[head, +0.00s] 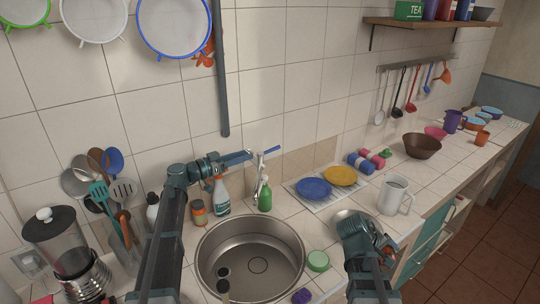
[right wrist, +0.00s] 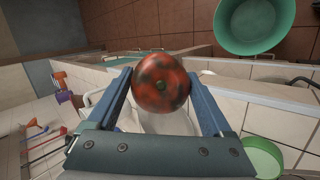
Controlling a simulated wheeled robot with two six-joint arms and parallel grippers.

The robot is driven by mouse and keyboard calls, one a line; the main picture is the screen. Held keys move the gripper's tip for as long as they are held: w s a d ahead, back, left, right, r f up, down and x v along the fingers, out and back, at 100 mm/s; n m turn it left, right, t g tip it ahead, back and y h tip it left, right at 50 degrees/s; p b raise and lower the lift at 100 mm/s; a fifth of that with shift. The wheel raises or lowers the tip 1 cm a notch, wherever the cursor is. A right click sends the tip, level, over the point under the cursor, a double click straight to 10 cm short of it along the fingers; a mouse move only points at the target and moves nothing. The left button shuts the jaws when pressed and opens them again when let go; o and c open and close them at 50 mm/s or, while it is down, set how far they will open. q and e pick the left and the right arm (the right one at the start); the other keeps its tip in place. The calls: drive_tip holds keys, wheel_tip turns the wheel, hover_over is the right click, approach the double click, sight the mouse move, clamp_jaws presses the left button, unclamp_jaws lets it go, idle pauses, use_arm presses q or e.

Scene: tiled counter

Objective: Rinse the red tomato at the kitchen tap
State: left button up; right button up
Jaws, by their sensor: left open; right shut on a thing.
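The red tomato (right wrist: 160,84), with dark blotches, sits between the two blue fingers of my right gripper (right wrist: 162,92) in the right wrist view. In the head view my right gripper (head: 362,232) is right of the round metal sink (head: 212,262), and the tomato cannot be made out there. The chrome tap (head: 259,182) stands behind the sink. My left gripper (head: 238,158) is open beside the tap's upper part, on its left. I cannot tell whether it touches the tap. No running water shows.
A spray bottle (head: 221,196) and a green soap bottle (head: 265,197) stand behind the sink. A round green thing (head: 318,261) lies right of it.

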sight(271, 150)
use_arm(q)
drive_tip(key=x, duration=0.4)
drive_tip(key=f+b+x, duration=0.1)
drive_tip(key=x, duration=0.3)
drive_tip(key=f+x, duration=0.1)
drive_tip(key=x, duration=0.3)
drive_tip(key=shift+w, duration=0.4)
clamp_jaws()
drive_tip(key=shift+r, duration=0.1)
idle(1.1)
